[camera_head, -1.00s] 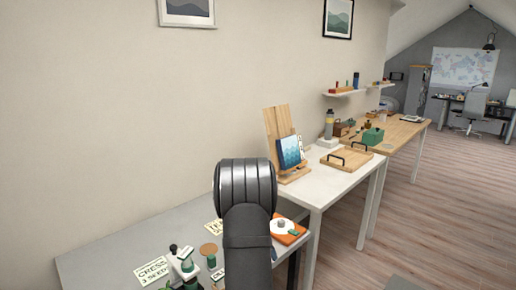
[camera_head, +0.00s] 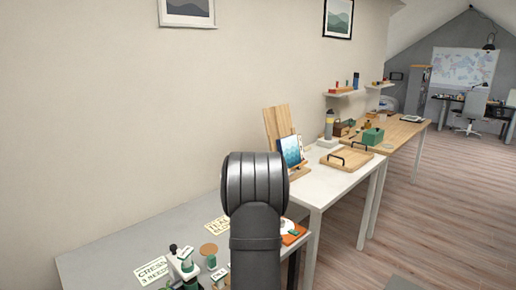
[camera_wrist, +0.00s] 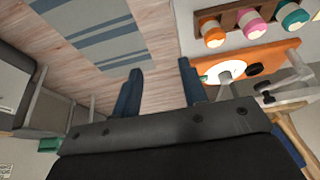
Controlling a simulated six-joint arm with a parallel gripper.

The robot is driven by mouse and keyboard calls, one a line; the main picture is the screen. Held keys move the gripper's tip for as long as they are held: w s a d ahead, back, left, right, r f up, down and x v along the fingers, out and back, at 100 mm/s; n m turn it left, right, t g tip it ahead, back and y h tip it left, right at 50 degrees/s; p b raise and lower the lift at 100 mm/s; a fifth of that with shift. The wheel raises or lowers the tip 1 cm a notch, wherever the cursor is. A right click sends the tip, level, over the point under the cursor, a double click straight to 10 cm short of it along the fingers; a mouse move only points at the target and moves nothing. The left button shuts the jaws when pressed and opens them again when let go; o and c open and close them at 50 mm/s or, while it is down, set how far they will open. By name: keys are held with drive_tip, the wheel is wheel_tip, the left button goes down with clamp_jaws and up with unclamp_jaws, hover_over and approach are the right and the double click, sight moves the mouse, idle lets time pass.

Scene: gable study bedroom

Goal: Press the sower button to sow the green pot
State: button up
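In the head view, a white device with a black knob (camera_head: 183,262) stands on the near grey table; I cannot tell whether it is the sower, and no button is clear. Beside it is a small round thing with a brown top and green below (camera_head: 209,252), possibly the green pot. My gripper is hidden behind my arm in the head view. In the wrist view my gripper (camera_wrist: 160,88) has its two fingers well apart with nothing between them. Past the right finger is an orange board (camera_wrist: 265,57) with a white disc and grey knob (camera_wrist: 226,77).
A "CRESS 3 SEEDS" card (camera_head: 152,270) and another card (camera_head: 217,225) lie on the grey table (camera_head: 95,262). A wooden rack (camera_wrist: 228,18) holds jars with coloured lids. A white table with a wooden tray (camera_head: 345,160) and an easel (camera_head: 279,128) stands behind.

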clamp_jaws()
idle(1.2)
